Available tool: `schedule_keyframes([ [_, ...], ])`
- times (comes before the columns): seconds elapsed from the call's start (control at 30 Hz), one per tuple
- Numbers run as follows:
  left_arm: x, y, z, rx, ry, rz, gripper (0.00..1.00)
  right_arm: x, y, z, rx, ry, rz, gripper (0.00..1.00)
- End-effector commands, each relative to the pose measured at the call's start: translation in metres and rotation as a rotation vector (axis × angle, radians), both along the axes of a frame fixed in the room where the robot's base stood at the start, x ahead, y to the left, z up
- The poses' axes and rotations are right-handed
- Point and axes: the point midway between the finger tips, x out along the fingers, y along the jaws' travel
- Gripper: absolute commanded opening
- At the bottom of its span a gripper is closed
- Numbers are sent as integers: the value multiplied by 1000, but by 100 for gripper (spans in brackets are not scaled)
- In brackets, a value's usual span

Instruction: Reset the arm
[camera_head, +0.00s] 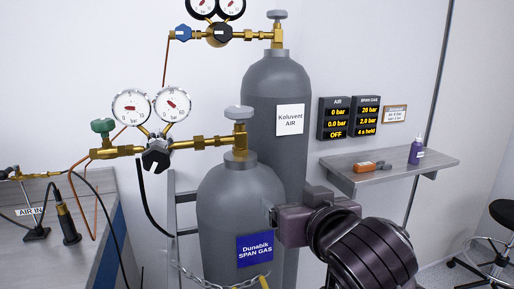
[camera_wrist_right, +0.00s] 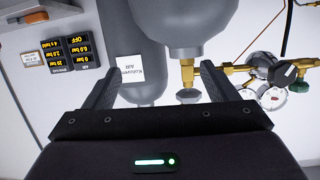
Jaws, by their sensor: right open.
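My right arm reaches in from the lower right in the head view, with its right gripper (camera_head: 290,222) in front of the grey cylinders. In the right wrist view, which looks upside down, the two dark fingers of the right gripper (camera_wrist_right: 148,88) stand wide apart with nothing held between them. The Dunabik span gas cylinder (camera_head: 220,205) stands left of the gripper, and the Koluvent air cylinder (camera_head: 275,85) stands behind. Both cylinders also show beyond the fingers in the wrist view. My left arm and gripper are out of view.
A regulator (camera_head: 157,150) with two gauges sits on the span gas cylinder's brass valve. A wall shelf (camera_head: 400,168) holds an orange item (camera_head: 367,167) and a purple bottle (camera_head: 417,150). Display panels (camera_head: 334,120) hang above. A bench (camera_head: 90,235) is at left, a stool (camera_head: 500,215) at right.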

Motion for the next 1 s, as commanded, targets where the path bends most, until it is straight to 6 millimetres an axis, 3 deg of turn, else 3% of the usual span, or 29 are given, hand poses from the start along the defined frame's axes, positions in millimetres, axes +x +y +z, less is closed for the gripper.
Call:
schedule_keyframes([
  [0.17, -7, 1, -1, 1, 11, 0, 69, -2, -25, -83, -35, 188, -32, 80],
  [0.23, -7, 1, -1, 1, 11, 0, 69, -10, -38, -125, -57, 284, -45, 80],
  [0.4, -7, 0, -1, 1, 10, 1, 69, -49, -71, -225, -122, 529, -68, 80],
  [0.5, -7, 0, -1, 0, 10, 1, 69, -75, -86, -267, -155, 639, -73, 80],
  [0.7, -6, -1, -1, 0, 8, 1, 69, -123, -108, -321, -206, 803, -73, 80],
  [0.97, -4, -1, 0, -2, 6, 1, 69, -179, -130, -366, -260, 969, -64, 80],
  [1.0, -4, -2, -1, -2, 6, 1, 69, -177, -130, -376, -263, 975, -62, 80],
])
